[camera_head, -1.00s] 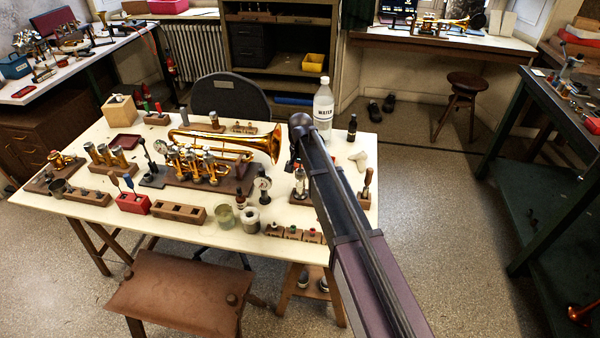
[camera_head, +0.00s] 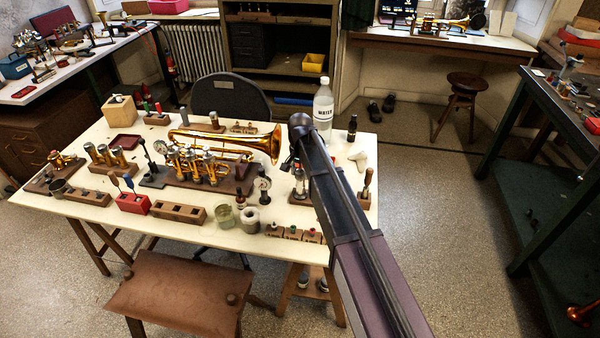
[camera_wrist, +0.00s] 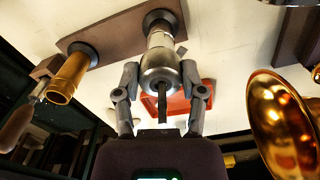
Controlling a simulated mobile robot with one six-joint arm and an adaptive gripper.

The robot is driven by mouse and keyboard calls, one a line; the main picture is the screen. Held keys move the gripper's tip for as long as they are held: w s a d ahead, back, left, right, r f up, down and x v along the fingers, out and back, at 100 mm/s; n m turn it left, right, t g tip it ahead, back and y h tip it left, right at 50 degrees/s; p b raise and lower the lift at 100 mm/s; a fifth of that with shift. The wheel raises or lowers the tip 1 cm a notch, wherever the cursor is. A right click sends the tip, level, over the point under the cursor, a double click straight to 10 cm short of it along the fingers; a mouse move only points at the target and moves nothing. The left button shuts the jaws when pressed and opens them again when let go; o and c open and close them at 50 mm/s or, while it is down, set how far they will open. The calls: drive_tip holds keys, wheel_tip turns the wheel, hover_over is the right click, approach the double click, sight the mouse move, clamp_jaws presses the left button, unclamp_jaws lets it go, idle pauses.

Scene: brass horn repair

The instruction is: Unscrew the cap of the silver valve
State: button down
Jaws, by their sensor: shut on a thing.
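The silver valve (camera_wrist: 160,40) is held at its far end in a dark round seat on a brown block (camera_wrist: 110,28). Its rounded silver cap (camera_wrist: 160,68) faces the wrist camera, with a thin dark stem (camera_wrist: 162,102) sticking out of it. My gripper (camera_wrist: 160,74) is shut on the cap, with one finger on each side. In the head view, the valve (camera_head: 300,183) stands upright on its block at the right of the table, under my arm. My gripper's fingers are mostly hidden there by my arm.
A brass cylinder (camera_wrist: 68,78) is on the same block, near a wooden-handled tool (camera_wrist: 18,125). A brass bell (camera_wrist: 285,125) is at right in the wrist view.

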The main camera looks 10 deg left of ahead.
drive_tip(key=shift+m, duration=0.9)
drive_tip(key=shift+n, duration=0.3)
drive_tip(key=n, duration=0.4)
drive_tip(key=shift+n, duration=0.3)
drive_tip(key=n, duration=0.4)
drive_tip(key=shift+d+n, duration=0.1)
drive_tip(key=shift+n, duration=0.3)
